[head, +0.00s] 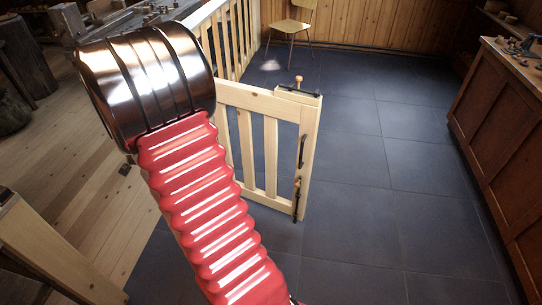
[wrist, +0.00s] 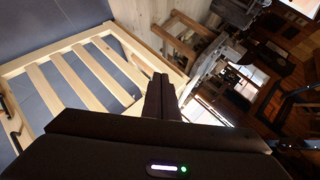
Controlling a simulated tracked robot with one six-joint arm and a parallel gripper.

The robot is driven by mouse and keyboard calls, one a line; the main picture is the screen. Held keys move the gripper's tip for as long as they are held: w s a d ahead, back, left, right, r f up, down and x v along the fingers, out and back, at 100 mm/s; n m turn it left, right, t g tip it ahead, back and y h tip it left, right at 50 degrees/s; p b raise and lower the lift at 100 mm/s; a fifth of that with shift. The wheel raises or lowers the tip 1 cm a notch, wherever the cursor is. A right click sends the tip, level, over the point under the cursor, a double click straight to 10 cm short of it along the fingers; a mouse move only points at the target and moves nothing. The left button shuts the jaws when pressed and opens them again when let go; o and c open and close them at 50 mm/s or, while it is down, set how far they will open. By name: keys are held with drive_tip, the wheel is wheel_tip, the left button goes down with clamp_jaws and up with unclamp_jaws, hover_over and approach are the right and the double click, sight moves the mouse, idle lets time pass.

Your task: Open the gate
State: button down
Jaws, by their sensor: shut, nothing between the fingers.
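The gate (head: 259,150) is pale wood with upright slats. It stands at an angle to the railing, with its right end out over the dark tiles. A black handle (head: 302,151) and a lower dark bolt (head: 297,190) are on that end, and a black latch with a wooden knob (head: 298,83) is at its top. My arm hides the gate's left side. In the wrist view the gate (wrist: 85,83) lies left of my gripper (wrist: 160,78). My fingers are together and empty, overlapping the gate's edge in the picture; I cannot tell whether they touch it.
A pale slatted railing (head: 232,38) runs behind the gate. A wooden post piece (head: 50,245) stands at the lower left. A wooden cabinet (head: 505,140) lines the right side and a chair (head: 291,27) stands at the back. The dark tiled floor (head: 385,215) right of the gate is clear.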

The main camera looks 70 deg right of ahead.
drive_tip(key=s+d+f+m+g+h, duration=0.25)
drive_tip(key=s+d+f+m, duration=0.35)
drive_tip(key=d, duration=0.4)
drive_tip(key=s+d+f+m+g+h, duration=0.25)
drive_tip(key=s+d+f+h, duration=0.2)
drive_tip(key=d+f, duration=0.5)
drive_tip(key=s+d+f+m+g+h, duration=0.1)
drive_tip(key=s+d+f+m+g, duration=0.1)
drive_tip(key=s, duration=0.6)
drive_tip(key=s+d+f+m+g+h, duration=0.1)
drive_tip(key=s+d+f+m+g, duration=0.1)
drive_tip(key=s+f, duration=0.5)
drive_tip(key=s+d+f+m+g+h, duration=0.1)
drive_tip(key=s+f+m+g, duration=0.3)
drive_tip(key=s, duration=0.6)
drive_tip(key=shift+s+d+f+m+g, duration=0.2)
drive_tip(key=shift+d+m+g, duration=0.15)
drive_tip(key=shift+m, duration=0.3)
drive_tip(key=x, duration=1.4)
drive_tip(key=shift+w, duration=0.2)
drive_tip(key=shift+d, duration=0.1)
